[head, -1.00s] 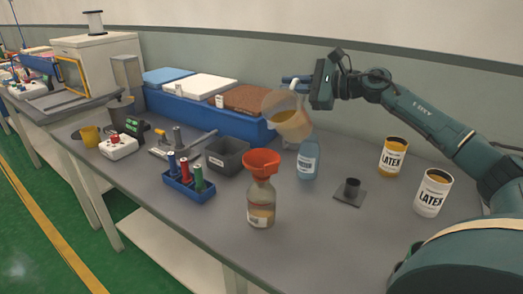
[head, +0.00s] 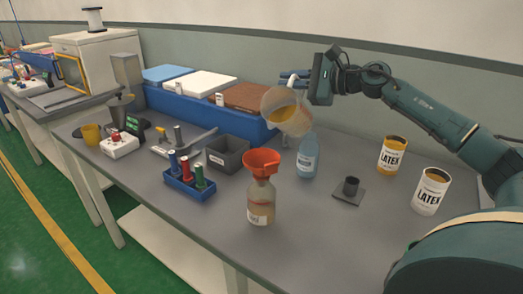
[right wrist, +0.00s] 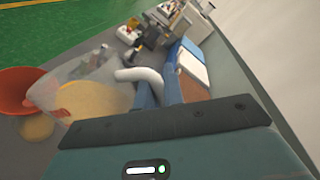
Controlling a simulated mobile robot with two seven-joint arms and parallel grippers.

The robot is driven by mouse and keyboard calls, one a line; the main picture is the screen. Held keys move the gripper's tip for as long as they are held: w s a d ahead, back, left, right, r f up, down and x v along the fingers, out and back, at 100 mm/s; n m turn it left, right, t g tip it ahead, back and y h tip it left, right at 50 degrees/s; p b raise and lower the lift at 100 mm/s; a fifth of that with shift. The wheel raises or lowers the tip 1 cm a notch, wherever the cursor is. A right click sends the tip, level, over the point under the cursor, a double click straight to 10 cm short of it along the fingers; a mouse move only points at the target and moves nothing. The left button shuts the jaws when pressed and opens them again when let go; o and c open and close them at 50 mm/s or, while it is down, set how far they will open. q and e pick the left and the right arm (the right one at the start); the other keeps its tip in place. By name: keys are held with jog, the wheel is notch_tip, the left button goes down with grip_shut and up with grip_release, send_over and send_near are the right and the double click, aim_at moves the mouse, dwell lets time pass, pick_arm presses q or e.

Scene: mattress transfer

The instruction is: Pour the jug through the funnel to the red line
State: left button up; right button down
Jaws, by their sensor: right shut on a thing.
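The clear jug (head: 284,109) holds an amber liquid and is tilted, in the air above the back of the table. My right gripper (head: 296,80) is shut on its white handle, which also shows in the right wrist view (right wrist: 146,78). The orange-red funnel (head: 261,162) sits in the neck of a clear bottle (head: 260,203) with a pale label. The jug is above and to the right of the funnel, apart from it. The red line cannot be made out on the bottle. My left gripper is not in view.
A blue bottle (head: 307,156) stands close below the jug. Two latex cans (head: 391,155) and a dark stand (head: 349,191) are to the right. A blue rack of tubes (head: 189,185) and a grey bin (head: 226,156) are left of the funnel. The table front is clear.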

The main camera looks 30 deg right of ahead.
aim_at(281, 88)
pick_arm(q)
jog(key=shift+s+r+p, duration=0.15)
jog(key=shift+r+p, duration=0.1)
jog(key=shift+p, duration=0.45)
pick_arm(e)
jog(key=shift+s+a+r+n, duration=0.2)
jog(key=shift+a+r+n, duration=0.25)
jog(key=shift+r, duration=0.3)
pick_arm(q)
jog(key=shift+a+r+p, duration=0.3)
jog(key=shift+p, duration=0.2)
pick_arm(e)
jog(key=shift+s+a+r+n, duration=0.1)
jog(key=shift+a+r+n, duration=0.15)
jog(key=shift+r+n, duration=0.1)
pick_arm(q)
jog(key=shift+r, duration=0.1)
pick_arm(e)
jog(key=shift+a+r, duration=0.15)
pick_arm(q)
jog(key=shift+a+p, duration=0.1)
jog(key=shift+p, duration=0.4)
pick_arm(e)
jog(key=shift+s+a+r+n+h, duration=0.1)
jog(key=shift+r+n+h, duration=0.05)
jog(key=shift+n+h, duration=0.2)
